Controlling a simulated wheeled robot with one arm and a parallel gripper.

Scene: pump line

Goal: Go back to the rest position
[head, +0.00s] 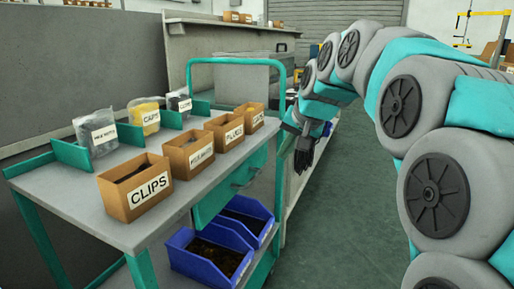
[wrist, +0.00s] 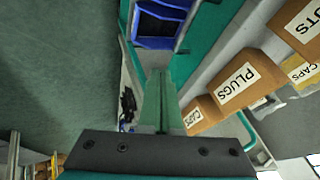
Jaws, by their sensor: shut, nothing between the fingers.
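My gripper (head: 303,160) hangs from my grey and teal arm in the head view, fingers pointing down. It is beside the far right end of the teal cart (head: 80,196), apart from the boxes. In the wrist view the two greenish fingers (wrist: 161,100) lie together, with nothing between them.
Cardboard boxes on the cart include CLIPS (head: 136,187), one with a hard-to-read label (head: 189,154) and PLUGS (head: 225,131). Labelled bags (head: 96,132) stand behind them. Blue bins (head: 208,256) sit on the lower shelf. The green floor (head: 335,225) right of the cart is clear.

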